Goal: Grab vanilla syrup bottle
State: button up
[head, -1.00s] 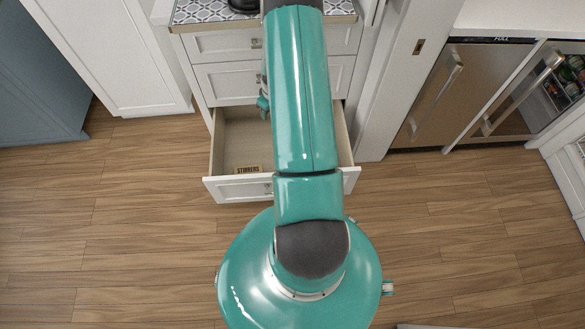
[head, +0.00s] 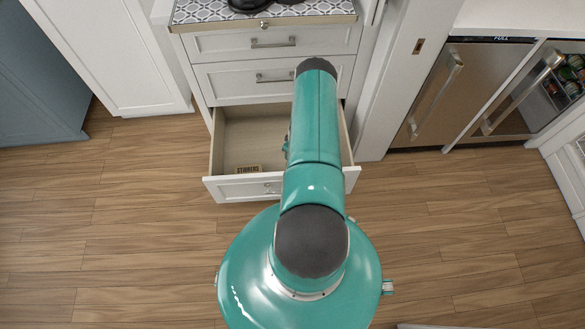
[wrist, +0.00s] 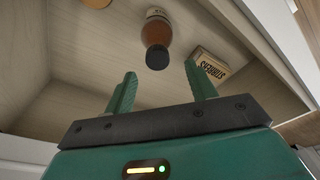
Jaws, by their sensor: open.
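A bottle with an amber body, a pale label and a dark cap (wrist: 156,32) lies in the open drawer in the wrist view. Its cap points toward my gripper; I cannot read its label. My gripper (wrist: 160,70) is open and empty, its two green fingers apart on either side of the cap's line, short of the bottle. In the head view my arm covers the bottle and the gripper's fingers.
The open drawer (head: 225,188) has light wooden walls. A small box marked STIRRERS (wrist: 211,67) lies right of the bottle; it also shows in the head view (head: 249,169). A tan item (wrist: 97,3) sits at the top edge. Closed drawers (head: 235,85) stand above the opening.

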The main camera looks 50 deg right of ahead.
jog(key=shift+w+d+f, duration=0.1)
jog(key=shift+f, duration=1.45)
jog(key=shift+w+d+f, duration=0.1)
jog(key=shift+f, duration=1.4)
grip_shut()
jog(key=shift+w+r, duration=0.1)
